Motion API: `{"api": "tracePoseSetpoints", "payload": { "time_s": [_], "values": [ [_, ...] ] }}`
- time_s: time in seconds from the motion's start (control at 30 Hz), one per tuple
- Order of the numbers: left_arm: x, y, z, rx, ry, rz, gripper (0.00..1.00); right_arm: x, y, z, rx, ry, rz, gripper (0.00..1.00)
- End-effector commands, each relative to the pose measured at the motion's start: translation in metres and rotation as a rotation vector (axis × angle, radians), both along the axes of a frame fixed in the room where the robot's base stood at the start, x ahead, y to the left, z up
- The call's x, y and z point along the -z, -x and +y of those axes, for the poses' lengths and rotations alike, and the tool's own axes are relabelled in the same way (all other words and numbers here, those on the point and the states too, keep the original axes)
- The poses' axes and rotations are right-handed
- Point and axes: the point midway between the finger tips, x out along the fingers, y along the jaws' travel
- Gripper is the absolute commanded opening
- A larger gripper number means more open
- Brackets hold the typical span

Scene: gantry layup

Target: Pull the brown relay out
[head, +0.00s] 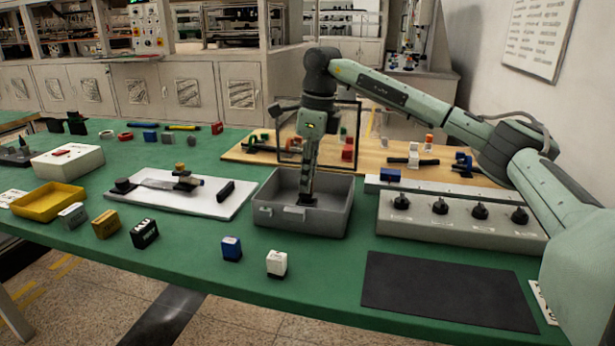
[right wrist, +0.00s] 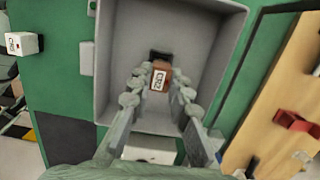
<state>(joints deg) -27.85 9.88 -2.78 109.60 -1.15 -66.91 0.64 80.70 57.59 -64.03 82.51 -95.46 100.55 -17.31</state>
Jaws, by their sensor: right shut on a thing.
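A brown relay (right wrist: 160,75) with a white label shows in the right wrist view, inside the grey bin (right wrist: 102,60). My right gripper (right wrist: 161,71) is shut on it, one finger on each side. A black part (right wrist: 160,55) shows just beyond the relay; I cannot tell whether the two are joined. In the head view my right gripper (head: 306,198) reaches down into the grey bin (head: 274,218), and the bin and fingers hide the relay. My left gripper is not in view.
A blue block (head: 231,249) and a white block (head: 277,264) stand in front of the bin. A white board (head: 150,203) lies left of it, a grey box with black knobs (head: 460,232) right. A dark mat (head: 448,290) lies clear at front right.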

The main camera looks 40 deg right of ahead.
Motion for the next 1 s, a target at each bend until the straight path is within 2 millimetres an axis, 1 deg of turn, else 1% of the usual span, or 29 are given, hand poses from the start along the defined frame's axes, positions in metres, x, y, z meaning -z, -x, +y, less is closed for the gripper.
{"api": "tracePoseSetpoints", "payload": {
  "time_s": [0.43, 0.73, 1.0],
  "values": [
    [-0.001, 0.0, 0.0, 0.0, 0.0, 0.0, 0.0, -0.002, 0.0, 0.0, 0.0, 0.0, 0.0, 0.0],
    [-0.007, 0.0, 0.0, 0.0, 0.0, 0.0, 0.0, -0.019, 0.0, 0.0, -0.001, -0.001, -0.001, 0.0],
    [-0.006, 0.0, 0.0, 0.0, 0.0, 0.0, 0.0, -0.033, 0.0, 0.0, 0.0, -0.001, -0.001, 0.0]
  ]
}}
